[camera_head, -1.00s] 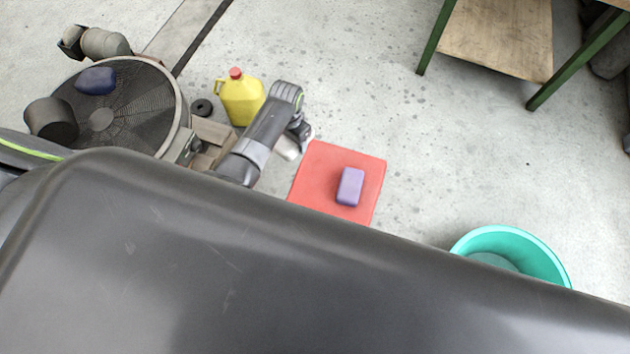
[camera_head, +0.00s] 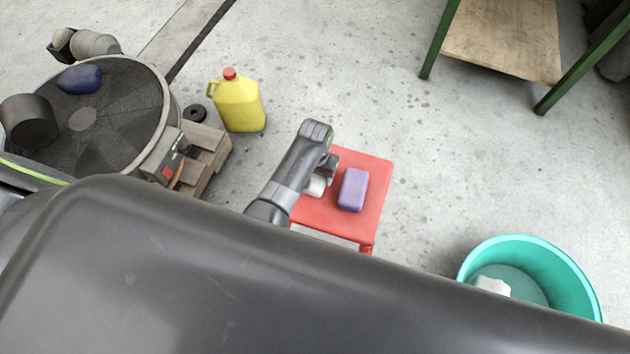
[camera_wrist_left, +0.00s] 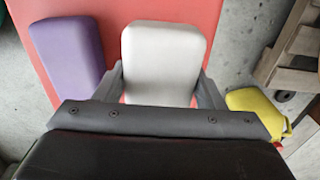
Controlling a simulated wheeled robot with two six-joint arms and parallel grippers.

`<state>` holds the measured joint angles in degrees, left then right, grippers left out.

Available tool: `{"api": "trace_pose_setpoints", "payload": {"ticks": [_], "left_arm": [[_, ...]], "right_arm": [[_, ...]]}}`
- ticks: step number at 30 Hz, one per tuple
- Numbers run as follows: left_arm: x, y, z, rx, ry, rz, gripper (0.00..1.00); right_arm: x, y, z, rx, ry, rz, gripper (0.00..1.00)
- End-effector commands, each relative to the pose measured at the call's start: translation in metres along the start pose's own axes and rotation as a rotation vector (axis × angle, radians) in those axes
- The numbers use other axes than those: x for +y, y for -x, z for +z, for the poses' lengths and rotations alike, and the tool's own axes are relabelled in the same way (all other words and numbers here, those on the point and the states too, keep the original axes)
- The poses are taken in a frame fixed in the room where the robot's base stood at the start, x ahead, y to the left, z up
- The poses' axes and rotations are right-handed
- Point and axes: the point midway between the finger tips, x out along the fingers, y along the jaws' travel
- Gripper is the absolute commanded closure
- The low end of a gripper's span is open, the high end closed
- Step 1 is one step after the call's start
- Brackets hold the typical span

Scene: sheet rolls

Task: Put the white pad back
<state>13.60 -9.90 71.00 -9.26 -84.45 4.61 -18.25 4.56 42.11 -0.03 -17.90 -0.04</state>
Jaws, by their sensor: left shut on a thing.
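The white pad (camera_wrist_left: 166,60) is between the fingers of my left gripper (camera_wrist_left: 166,82) in the left wrist view, and the gripper is shut on it. In the head view, my left gripper (camera_head: 325,180) is over the left part of a red stool (camera_head: 375,210), and a small part of the white pad (camera_head: 315,186) shows beside it. I cannot tell whether the pad touches the red top. A purple pad (camera_head: 353,190) lies on the red top, just right of the gripper. My right gripper is not in view.
A teal tub (camera_head: 585,282) with something white inside stands at lower right. A yellow jug (camera_head: 238,103), a wooden pallet piece (camera_head: 208,155) and a large round fan (camera_head: 125,105) are at left. A green-legged table (camera_head: 500,40) is at upper right. My own dark body covers the bottom.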

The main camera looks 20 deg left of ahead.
Motion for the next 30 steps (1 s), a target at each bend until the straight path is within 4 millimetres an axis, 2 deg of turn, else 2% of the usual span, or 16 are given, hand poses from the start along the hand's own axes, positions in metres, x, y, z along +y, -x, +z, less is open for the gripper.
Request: {"api": "trace_pose_setpoints", "payload": {"ticks": [6, 8, 20, 21, 24, 26, 30], "left_arm": [[-0.001, -0.031, 0.0, -0.001, -0.001, -0.001, 0.58], [-0.001, -0.036, 0.0, 0.0, -0.001, -0.001, 0.58], [-0.001, -0.041, 0.0, 0.001, 0.0, 0.0, 0.58], [0.0, -0.041, 0.0, 0.001, 0.0, 0.0, 0.36], [0.0, -0.041, 0.0, 0.001, 0.0, 0.0, 0.23], [-0.001, -0.041, 0.0, 0.001, 0.0, 0.0, 0.15], [-0.001, -0.041, 0.0, 0.001, 0.0, 0.0, 0.15]], "right_arm": [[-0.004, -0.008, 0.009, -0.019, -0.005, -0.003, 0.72], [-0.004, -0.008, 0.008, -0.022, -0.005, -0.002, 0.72], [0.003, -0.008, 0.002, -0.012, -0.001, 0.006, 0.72], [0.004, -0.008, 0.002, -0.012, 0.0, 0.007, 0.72], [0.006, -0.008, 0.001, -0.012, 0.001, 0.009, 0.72], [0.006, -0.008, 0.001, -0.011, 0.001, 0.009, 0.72], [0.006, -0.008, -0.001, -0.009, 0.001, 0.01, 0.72]]}}
